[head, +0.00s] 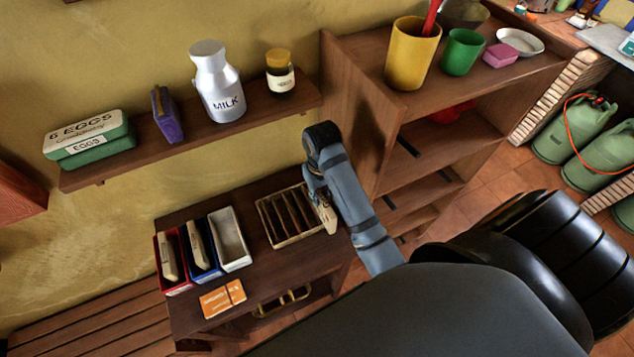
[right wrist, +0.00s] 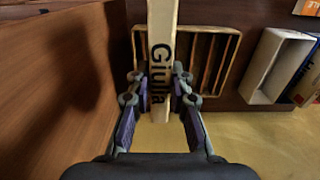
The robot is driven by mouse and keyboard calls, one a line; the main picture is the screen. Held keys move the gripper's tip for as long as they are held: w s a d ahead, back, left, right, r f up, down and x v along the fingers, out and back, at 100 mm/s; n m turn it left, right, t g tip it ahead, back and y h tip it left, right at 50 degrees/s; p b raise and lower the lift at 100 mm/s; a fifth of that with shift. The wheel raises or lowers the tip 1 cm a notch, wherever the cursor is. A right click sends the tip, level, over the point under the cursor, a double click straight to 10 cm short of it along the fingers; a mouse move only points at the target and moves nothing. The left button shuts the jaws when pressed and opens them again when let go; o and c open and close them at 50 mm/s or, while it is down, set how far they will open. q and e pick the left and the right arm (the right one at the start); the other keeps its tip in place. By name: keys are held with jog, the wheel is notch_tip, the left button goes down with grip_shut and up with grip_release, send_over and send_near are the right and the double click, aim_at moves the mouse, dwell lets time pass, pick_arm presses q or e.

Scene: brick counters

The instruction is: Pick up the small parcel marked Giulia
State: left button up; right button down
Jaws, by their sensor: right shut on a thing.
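The small parcel marked Giulia (right wrist: 160,50) is a narrow cream block with its name in dark letters along one side. In the right wrist view it stands between the fingers of my right gripper (right wrist: 159,88), which is shut on it. In the head view the parcel (head: 327,212) shows at the right end of the slotted wooden rack (head: 268,230), below my right gripper (head: 316,187). The rack also shows behind the parcel in the right wrist view (right wrist: 222,62). I cannot tell whether the parcel touches the rack. My left gripper is not in view.
Left of the rack stand a white bin (head: 233,243), a blue bin (head: 207,272) and a red bin (head: 178,287); the blue and red ones hold parcels. Orange cards (head: 222,298) lie in front. A tall wooden shelf (head: 350,110) stands close on the right.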

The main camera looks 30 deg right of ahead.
aim_at(327, 214)
pick_arm(q)
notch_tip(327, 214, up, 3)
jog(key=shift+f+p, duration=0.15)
jog(key=shift+p, duration=0.7)
pick_arm(e)
jog(key=s+a+r, duration=0.2)
jog(key=s+r, duration=0.1)
jog(key=s, duration=0.3)
